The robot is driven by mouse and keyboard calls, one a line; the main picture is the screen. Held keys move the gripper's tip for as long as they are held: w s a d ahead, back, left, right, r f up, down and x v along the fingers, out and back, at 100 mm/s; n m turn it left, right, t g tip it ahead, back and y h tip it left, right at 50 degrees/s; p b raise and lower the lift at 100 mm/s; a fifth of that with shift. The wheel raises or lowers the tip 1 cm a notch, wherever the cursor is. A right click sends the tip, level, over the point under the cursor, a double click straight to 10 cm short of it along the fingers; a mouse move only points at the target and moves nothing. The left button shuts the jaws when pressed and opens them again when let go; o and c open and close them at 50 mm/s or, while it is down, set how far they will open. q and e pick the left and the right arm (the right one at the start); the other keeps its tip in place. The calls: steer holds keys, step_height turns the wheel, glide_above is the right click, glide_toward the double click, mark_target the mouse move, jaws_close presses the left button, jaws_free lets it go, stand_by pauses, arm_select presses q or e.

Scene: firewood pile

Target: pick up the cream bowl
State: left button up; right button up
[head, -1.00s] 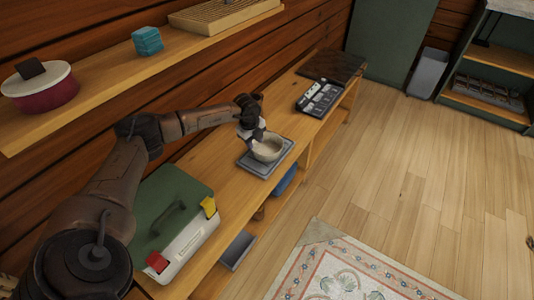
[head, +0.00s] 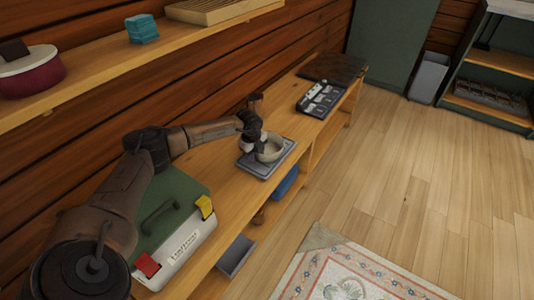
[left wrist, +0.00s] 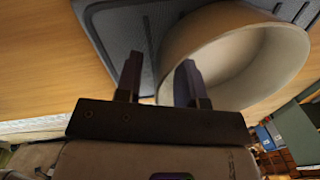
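The cream bowl (head: 271,150) stands upright on a grey tray-like mat (head: 263,170) on the wooden bench. My left gripper (head: 256,145) is at the bowl's left side in the head view. In the left wrist view the bowl (left wrist: 235,50) fills the upper right. There my left gripper (left wrist: 158,70) has its two fingers apart, with the near part of the bowl's wall reaching into the space between them. One finger overlaps the bowl and the other is outside it. I cannot tell whether either finger touches it. My right gripper is not in view.
A green-lidded box (head: 178,215) with red and yellow latches stands nearer on the bench (head: 222,185). A dark panel with light pieces (head: 321,99) lies farther along. A shelf (head: 90,68) above holds a red pot (head: 32,78) and a teal block (head: 141,30).

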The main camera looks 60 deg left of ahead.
arm_select(q)
jaws_close()
steer(key=shift+r, duration=0.1)
stand_by(0.6)
